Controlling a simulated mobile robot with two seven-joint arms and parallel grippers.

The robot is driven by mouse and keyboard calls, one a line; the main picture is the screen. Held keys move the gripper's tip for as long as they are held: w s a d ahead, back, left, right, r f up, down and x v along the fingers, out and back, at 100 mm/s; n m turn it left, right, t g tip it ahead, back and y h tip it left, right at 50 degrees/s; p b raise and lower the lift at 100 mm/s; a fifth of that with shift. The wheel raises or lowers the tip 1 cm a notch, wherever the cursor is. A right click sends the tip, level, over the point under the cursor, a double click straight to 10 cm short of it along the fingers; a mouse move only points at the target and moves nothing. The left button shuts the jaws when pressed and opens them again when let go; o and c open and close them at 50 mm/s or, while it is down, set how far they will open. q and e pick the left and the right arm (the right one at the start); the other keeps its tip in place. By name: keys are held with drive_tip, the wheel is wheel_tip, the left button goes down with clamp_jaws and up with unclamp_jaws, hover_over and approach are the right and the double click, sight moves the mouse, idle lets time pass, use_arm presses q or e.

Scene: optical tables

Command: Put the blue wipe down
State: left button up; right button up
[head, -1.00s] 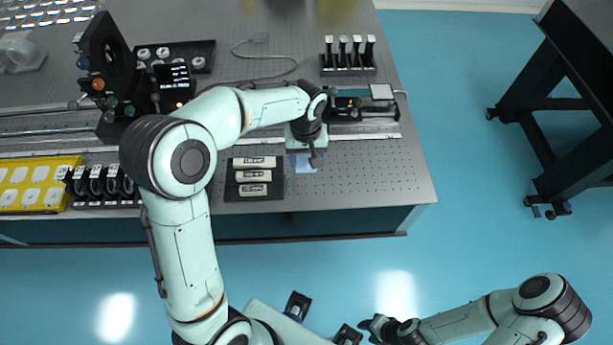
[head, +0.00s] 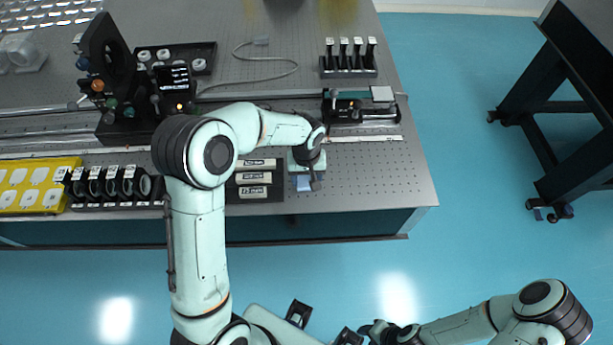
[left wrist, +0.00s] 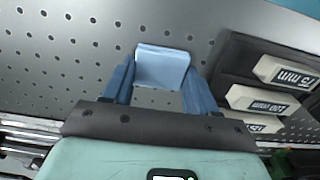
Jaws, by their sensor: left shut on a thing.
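The blue wipe (left wrist: 162,66) is a small folded light-blue piece. In the left wrist view it sits between the two blue fingers of my left gripper (left wrist: 158,85), which is shut on it. In the head view the wipe (head: 304,183) shows just below my left gripper (head: 307,172), over the perforated table top near its front edge. I cannot tell whether the wipe touches the table. My right gripper (head: 372,332) is at the bottom of the head view, over the floor and away from the table; its fingers are too small to read.
A black tray with labelled white blocks (head: 257,177) lies just left of the wipe. A rail with a mounted device (head: 362,108) runs behind it. A rack of black-handled pieces (head: 348,62) stands further back. The table top (head: 375,180) to the right is clear.

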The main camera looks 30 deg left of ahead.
sight(306, 180)
use_arm(q)
drive_tip(key=o, duration=1)
drive_tip(key=shift+f, duration=0.15)
drive_tip(key=shift+r, duration=0.25)
wheel_tip(306, 180, up, 12)
drive_tip(key=shift+f+p, duration=0.1)
drive_tip(key=shift+p, duration=0.45)
